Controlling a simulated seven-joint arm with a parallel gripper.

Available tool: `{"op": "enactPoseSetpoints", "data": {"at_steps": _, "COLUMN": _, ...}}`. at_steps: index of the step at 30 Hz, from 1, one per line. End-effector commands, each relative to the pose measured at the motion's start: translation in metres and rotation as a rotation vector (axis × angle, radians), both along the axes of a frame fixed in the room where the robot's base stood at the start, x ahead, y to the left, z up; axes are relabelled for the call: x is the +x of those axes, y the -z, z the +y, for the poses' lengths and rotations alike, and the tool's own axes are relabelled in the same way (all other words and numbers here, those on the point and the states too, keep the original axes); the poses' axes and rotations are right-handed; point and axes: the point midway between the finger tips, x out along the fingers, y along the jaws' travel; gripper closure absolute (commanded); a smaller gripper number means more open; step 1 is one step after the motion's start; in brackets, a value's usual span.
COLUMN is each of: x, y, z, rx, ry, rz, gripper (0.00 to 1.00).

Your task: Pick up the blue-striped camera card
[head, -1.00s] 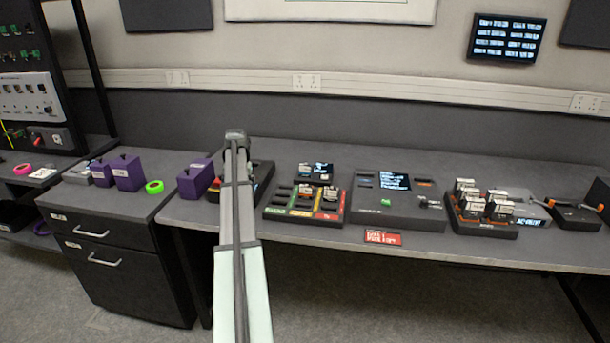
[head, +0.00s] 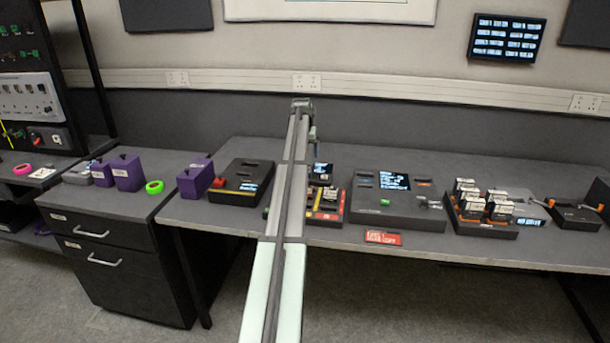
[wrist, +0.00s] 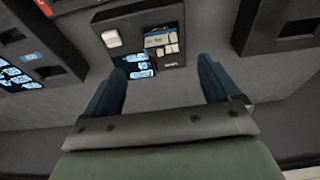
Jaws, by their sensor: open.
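My gripper (wrist: 161,64) is open in the wrist view, its two blue fingers apart with nothing between them. Beyond the fingertips a small dark unit (wrist: 173,17) holds a pale card with a blue stripe (wrist: 158,38), which looks like the blue-striped camera card. Its lettering is too small to read. A white square piece (wrist: 111,38) and a lit screen (wrist: 138,66) are beside it. In the head view my gripper (head: 314,143) hangs above the back of the desk, near a small lit screen (head: 322,169); the card cannot be made out there.
A slotted tray with coloured labels (head: 327,218) is partly hidden by my arm. A dark console (head: 397,212) and a rack of several cards (head: 486,230) stand to its right. A black unit (head: 232,183) and purple boxes (head: 195,180) are left. The desk behind is clear.

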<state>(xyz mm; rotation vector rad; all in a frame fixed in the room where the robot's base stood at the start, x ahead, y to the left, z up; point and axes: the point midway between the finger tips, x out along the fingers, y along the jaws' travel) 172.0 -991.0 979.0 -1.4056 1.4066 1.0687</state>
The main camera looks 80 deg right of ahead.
Motion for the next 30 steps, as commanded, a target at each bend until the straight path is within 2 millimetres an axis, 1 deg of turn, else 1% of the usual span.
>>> {"op": "enactPoseSetpoints", "data": {"at_steps": 1, "x": 0.0, "y": 0.01, "z": -0.003, "rx": 0.002, "ry": 0.0, "rz": 0.0, "gripper": 0.11}}
{"op": "enactPoseSetpoints", "data": {"at_steps": 6, "x": 0.0, "y": 0.036, "z": -0.01, "rx": 0.002, "ry": 0.0, "rz": 0.0, "gripper": 0.11}}
{"op": "enactPoseSetpoints", "data": {"at_steps": 9, "x": 0.0, "y": 0.043, "z": -0.012, "rx": 0.0, "ry": 0.0, "rz": 0.0, "gripper": 0.11}}
{"op": "enactPoseSetpoints", "data": {"at_steps": 14, "x": 0.001, "y": 0.049, "z": -0.013, "rx": 0.0, "ry": 0.0, "rz": 0.0, "gripper": 0.11}}
{"op": "enactPoseSetpoints", "data": {"at_steps": 17, "x": 0.002, "y": 0.058, "z": -0.015, "rx": 0.001, "ry": 0.0, "rz": 0.0, "gripper": 0.11}}
{"op": "enactPoseSetpoints", "data": {"at_steps": 25, "x": 0.003, "y": 0.091, "z": -0.022, "rx": 0.001, "ry": -0.001, "rz": -0.002, "gripper": 0.11}}
{"op": "enactPoseSetpoints", "data": {"at_steps": 27, "x": 0.003, "y": 0.095, "z": -0.023, "rx": 0.0, "ry": -0.001, "rz": -0.003, "gripper": 0.11}}
{"op": "enactPoseSetpoints", "data": {"at_steps": 30, "x": 0.003, "y": 0.095, "z": -0.023, "rx": -0.001, "ry": -0.001, "rz": -0.003, "gripper": 0.11}}
